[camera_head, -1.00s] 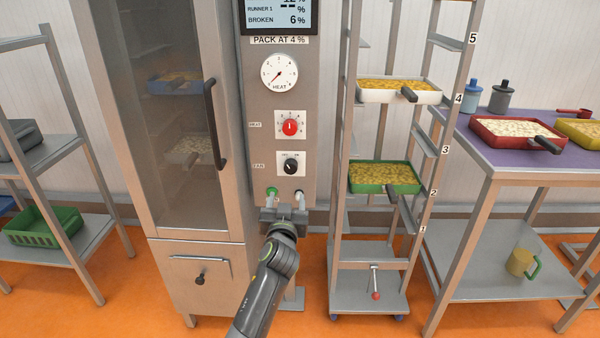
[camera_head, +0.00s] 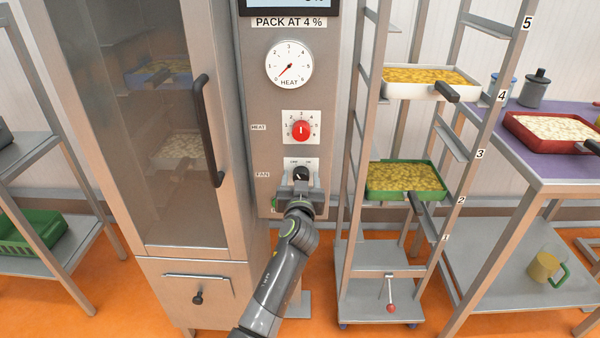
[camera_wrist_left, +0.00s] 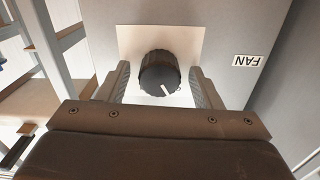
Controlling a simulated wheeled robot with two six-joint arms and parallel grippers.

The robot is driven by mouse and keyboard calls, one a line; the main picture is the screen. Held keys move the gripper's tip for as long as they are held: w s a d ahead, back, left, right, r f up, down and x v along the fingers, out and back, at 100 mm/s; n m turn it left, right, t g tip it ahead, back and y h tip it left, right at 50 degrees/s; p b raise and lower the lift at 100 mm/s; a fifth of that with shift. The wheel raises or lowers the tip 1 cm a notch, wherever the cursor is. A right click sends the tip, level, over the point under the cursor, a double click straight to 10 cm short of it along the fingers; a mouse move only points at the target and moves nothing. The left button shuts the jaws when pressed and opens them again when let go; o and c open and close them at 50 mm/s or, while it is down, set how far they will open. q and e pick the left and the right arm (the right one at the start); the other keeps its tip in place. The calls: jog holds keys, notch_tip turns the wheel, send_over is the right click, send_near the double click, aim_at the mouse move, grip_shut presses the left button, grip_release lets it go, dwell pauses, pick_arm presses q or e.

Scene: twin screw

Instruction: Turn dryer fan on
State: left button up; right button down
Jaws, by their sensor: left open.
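The black fan knob (camera_head: 301,173) sits on a white plate below the red heat knob, beside a FAN label (camera_head: 262,175). In the left wrist view the fan knob (camera_wrist_left: 159,73) has a white pointer mark on its face. My left gripper (camera_head: 300,182) is at the fan knob from below. In the wrist view its fingers (camera_wrist_left: 158,88) stand open on either side of the knob, with a gap showing on both sides. The lower part of the knob's plate is hidden by the gripper in the head view. My right gripper is not in view.
The red heat knob (camera_head: 301,130) and the heat dial (camera_head: 289,64) are above on the same panel. The dryer door handle (camera_head: 208,130) juts out to the left. A rack with a green tray (camera_head: 405,197) and a white tray (camera_head: 420,93) stands close on the right.

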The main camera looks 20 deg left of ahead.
pick_arm(q)
jog(key=shift+c, duration=0.6)
jog(key=c, duration=0.9)
jog(key=shift+o, duration=0.2)
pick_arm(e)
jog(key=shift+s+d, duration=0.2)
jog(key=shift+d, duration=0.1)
